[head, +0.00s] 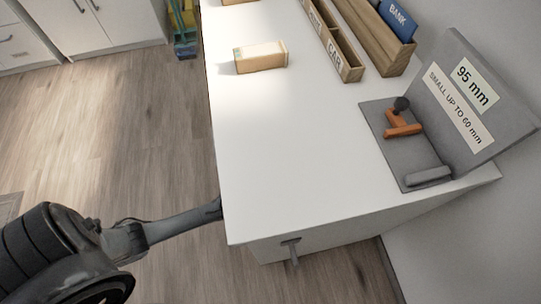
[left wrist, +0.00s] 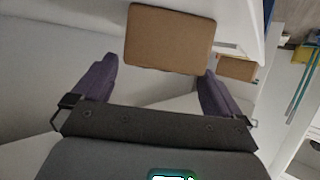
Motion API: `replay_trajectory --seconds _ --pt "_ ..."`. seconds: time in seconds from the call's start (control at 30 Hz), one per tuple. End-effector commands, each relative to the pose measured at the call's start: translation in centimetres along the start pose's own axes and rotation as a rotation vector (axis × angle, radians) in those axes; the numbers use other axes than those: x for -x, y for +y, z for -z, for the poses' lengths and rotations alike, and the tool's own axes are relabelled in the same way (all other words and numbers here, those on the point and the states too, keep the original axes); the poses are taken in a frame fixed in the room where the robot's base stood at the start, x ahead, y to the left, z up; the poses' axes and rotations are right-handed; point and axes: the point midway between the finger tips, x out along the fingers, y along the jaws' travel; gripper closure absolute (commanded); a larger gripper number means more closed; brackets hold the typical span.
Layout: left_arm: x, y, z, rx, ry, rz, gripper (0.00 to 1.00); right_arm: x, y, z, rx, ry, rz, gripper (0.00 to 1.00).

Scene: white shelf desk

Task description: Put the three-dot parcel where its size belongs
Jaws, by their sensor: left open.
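In the left wrist view a brown box-shaped parcel (left wrist: 170,38) lies just ahead of my left gripper (left wrist: 155,82), centred near the gap between its purple fingers. The gripper is open and nothing is visibly held. A second brown box (left wrist: 237,68) sits farther off to the right. In the head view my left arm reaches to the desk's left edge, and its gripper is hidden there. A tan parcel (head: 260,56) lies on the white desk top (head: 290,140). I see no dots on any parcel. A grey gauge (head: 452,115) reads "95 mm" and "SMALL UP TO 60 mm".
An orange piece with a dark knob (head: 402,123) sits on the gauge's base. Wooden trays (head: 347,62) with partly readable labels stand at the back right, beside a blue "BANK" item (head: 397,20). A handle (head: 291,251) sticks out from the desk front. The desk's middle is clear.

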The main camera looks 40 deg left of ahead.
Motion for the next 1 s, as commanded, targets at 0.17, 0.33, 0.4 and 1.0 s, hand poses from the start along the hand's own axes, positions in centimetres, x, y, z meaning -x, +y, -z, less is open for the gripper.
replay_trajectory --seconds 0.17,0.33,0.4,1.0 --pt "3.8 0.0 0.7 0.001 0.001 -0.001 0.0 2.4 0.2 0.6 0.005 -0.004 -0.003 0.42" --pt "6.1 0.0 0.7 0.003 0.005 0.0 0.0 3.5 0.2 0.9 0.005 -0.004 -0.003 0.42" --pt "6.8 0.0 0.6 0.003 0.005 0.001 0.0 3.8 0.2 1.0 0.005 -0.004 -0.003 0.42" --pt "7.6 0.0 0.6 0.003 0.008 0.001 0.0 4.0 0.0 1.2 -0.003 -0.001 0.003 0.42"
